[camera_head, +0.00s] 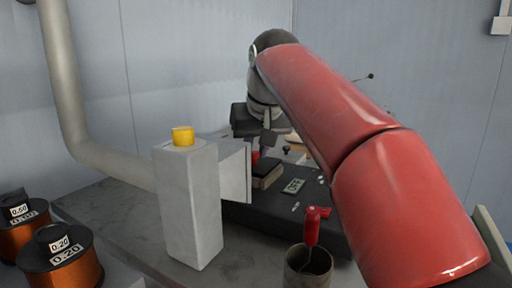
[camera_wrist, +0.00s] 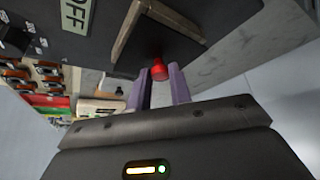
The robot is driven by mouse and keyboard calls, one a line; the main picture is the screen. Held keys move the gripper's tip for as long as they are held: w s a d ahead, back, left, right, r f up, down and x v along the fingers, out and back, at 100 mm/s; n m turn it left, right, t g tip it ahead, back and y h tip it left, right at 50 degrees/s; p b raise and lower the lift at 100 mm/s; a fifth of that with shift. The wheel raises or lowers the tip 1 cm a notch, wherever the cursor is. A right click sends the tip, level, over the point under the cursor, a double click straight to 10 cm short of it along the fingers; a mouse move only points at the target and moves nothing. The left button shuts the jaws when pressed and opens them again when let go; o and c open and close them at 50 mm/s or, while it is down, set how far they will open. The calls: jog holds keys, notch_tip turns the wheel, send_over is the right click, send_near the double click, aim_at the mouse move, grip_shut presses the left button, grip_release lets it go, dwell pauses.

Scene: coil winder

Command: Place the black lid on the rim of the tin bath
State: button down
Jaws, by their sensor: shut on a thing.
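My gripper (camera_head: 266,148) reaches down at the back of the bench, by a small tan-sided box that looks like the tin bath (camera_head: 268,180). In the wrist view its two purple fingers (camera_wrist: 160,85) are shut on a red knob (camera_wrist: 159,69). The knob appears to belong to the black lid (camera_wrist: 160,45), a dark surface beyond it. The tan rim (camera_wrist: 126,34) of the bath shows along two sides of that dark surface. Whether the lid touches the rim or hangs just above it, I cannot tell. In the head view my arm and gripper partly hide this spot.
A grey post with a yellow button (camera_head: 183,136) and a duct hood (camera_head: 236,172) stand left of the bath. A cup with a red-handled tool (camera_head: 312,228) stands in front. Copper spools (camera_head: 62,262) are at lower left. A dark panel labelled OFF (camera_wrist: 76,14) adjoins the bath.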

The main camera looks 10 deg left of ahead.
jog(key=shift+f+b, duration=0.3)
jog(key=shift+f, duration=0.15)
jog(key=c, duration=1.2)
grip_release()
jog(key=shift+r, duration=0.15)
